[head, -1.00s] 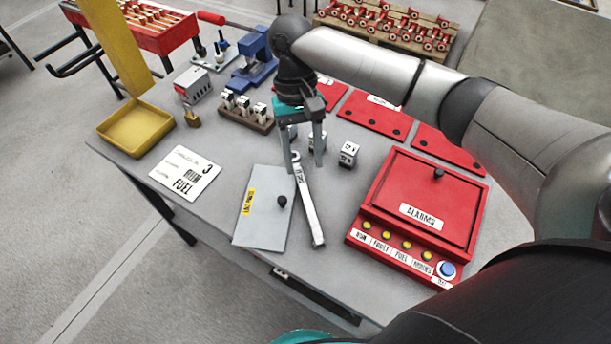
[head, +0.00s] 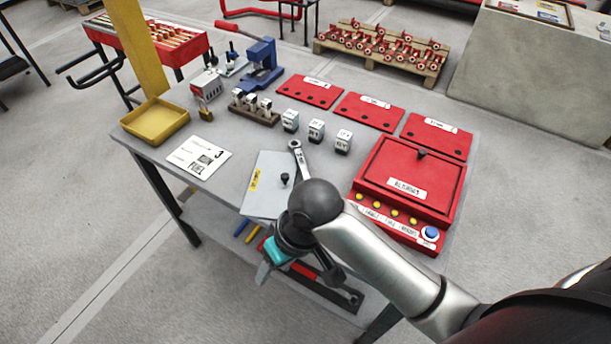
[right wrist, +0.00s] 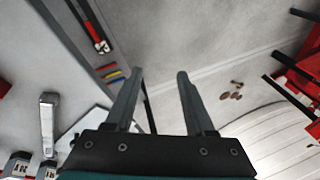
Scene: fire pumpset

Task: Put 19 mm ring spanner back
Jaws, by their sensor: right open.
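The ring spanner (head: 303,166) lies on the grey table beside the light grey plate with a black knob (head: 270,185). Its ring end points to the back; my right arm hides its near end in the head view. It also shows in the right wrist view (right wrist: 47,125), at the left. My right gripper is past the table's front edge in the head view, its fingertips mostly hidden. My left gripper is not in view.
The red alarms box (head: 410,185) stands on the right of the table. Small labelled blocks (head: 316,130) stand behind the spanner, and a yellow tray (head: 155,122) is at the left. A red-handled tool (right wrist: 88,25) and coloured handles (right wrist: 110,72) lie below the tabletop.

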